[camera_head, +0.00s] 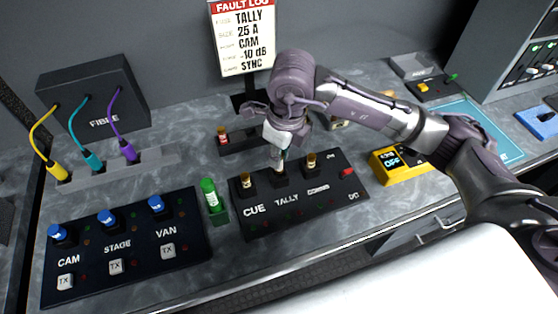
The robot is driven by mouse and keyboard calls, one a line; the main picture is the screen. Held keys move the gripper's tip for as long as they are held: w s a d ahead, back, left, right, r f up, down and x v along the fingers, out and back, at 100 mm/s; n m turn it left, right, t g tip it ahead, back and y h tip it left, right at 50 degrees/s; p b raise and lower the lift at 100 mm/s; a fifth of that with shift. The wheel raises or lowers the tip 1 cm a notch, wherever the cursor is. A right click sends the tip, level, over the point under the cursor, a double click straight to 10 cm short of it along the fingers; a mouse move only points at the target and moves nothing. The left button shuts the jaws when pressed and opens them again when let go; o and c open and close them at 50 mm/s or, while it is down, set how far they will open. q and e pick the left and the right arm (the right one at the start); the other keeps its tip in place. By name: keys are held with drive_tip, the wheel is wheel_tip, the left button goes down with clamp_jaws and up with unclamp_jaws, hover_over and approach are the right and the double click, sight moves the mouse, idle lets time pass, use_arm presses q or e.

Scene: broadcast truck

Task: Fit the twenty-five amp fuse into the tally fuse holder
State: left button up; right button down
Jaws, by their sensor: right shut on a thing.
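The black fuse panel (293,215) stands at the middle of the counter, with positions marked CUE, TALLY and COMMS. My right gripper (279,142) points down over the TALLY position and is shut on a small pale fuse (277,160). The fuse is roughly upright, with its lower end at or just above the tally fuse holder (280,181); I cannot tell whether it is inside. Its rating cannot be read. Brown-topped fuses stand in the CUE (246,181) and COMMS (311,161) positions. My left gripper is not in view.
A dark rack (250,141) with a red fuse (222,136) lies behind the panel. A green cylinder (209,193) stands left of it, beside the CAM/STAGE/VAN panel (125,250). A yellow meter (385,168) is at right. The fault log (243,45) reads TALLY, 25 A.

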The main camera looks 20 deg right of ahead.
wheel_tip(320, 180, down, 4)
drive_tip(key=shift+r+p, duration=0.25)
drive_tip(key=shift+p, duration=0.25)
drive_tip(key=shift+f, duration=0.2)
drive_tip(key=shift+f, duration=0.1)
drive_tip(key=shift+f, duration=0.15)
drive_tip(key=c, duration=1)
unclamp_jaws()
drive_tip(key=shift+c, duration=0.2)
